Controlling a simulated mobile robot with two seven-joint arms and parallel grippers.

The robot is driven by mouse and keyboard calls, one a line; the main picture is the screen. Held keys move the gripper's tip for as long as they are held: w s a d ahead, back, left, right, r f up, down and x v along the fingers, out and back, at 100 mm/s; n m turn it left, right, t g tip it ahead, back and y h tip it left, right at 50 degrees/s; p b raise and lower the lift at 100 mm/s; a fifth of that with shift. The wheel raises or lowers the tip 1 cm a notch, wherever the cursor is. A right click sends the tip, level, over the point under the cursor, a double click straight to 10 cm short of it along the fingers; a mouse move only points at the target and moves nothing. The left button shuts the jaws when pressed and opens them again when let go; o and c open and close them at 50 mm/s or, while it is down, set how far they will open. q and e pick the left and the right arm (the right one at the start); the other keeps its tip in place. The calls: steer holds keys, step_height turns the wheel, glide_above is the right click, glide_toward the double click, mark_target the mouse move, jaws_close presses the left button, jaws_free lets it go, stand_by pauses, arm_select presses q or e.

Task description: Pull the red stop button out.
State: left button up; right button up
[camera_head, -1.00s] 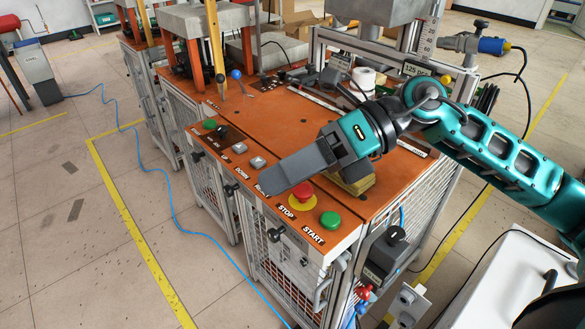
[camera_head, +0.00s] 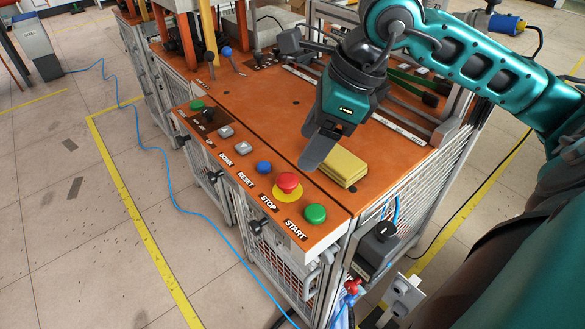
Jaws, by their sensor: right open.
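The red stop button (camera_head: 288,182) sits on a yellow base (camera_head: 286,194) on the front panel of the orange machine top (camera_head: 270,118), above the STOP label. My right gripper (camera_head: 309,163) hangs just behind and slightly right of the button in the picture, its fingers pointing down toward the panel. It is open and appears apart from the button, with nothing between its fingers. The button is fully visible. My left gripper is not in view.
A green start button (camera_head: 315,214) is close on the right and a blue reset button (camera_head: 264,168) on the left. A yellow block (camera_head: 343,168) lies on the orange top beside my right gripper. Grey up and down buttons are farther left along the panel.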

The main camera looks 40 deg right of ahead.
mark_target(289, 178)
steer(key=x, duration=0.7)
steer(key=shift+w+a+f, duration=0.15)
steer(key=shift+f, duration=0.2)
jaws_close()
